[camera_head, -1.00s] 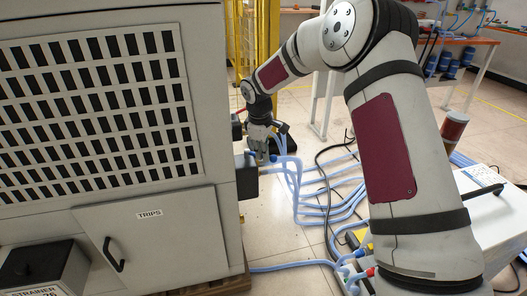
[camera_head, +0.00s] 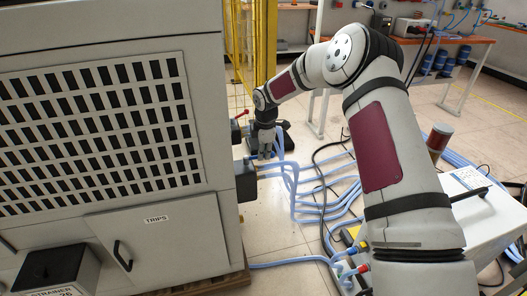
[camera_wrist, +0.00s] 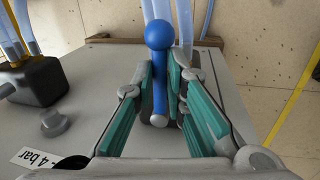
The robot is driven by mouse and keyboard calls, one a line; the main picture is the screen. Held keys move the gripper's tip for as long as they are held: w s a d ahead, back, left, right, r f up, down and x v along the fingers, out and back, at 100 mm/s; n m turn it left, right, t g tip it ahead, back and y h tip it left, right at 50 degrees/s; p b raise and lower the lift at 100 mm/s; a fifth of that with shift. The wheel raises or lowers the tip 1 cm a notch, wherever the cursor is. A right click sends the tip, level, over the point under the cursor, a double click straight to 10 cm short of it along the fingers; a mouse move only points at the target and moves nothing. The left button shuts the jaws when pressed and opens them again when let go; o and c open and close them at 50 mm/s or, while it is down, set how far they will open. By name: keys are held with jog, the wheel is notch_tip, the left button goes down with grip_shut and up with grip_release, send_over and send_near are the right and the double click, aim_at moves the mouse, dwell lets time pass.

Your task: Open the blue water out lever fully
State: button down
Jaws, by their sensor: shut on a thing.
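The blue lever (camera_wrist: 159,38) has a round ball end and a straight stem. In the wrist view it points up the picture, with its stem between the two teal-padded fingers of my gripper (camera_wrist: 161,78). The fingers are shut on the stem, and the ball sticks out beyond the tips. A pale round pivot end shows at the stem's lower end.
The grey cabinet (camera_head: 160,245) fills the left side. A red lever (camera_head: 241,114) sticks out of its side above my gripper. Pale blue hoses (camera_head: 310,195) run over the floor. In the wrist view a dark block (camera_wrist: 37,80) with hoses stands left.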

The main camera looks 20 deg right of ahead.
jog(key=shift+n, duration=0.3)
jog(key=c, duration=1.6)
grip_release()
jog(key=shift+c, duration=0.2)
jog(key=shift+w, duration=0.1)
notch_tip(320, 180, up, 12)
jog(key=s, duration=0.2)
jog(key=shift+s+f, duration=0.15)
jog(key=shift+s, duration=0.05)
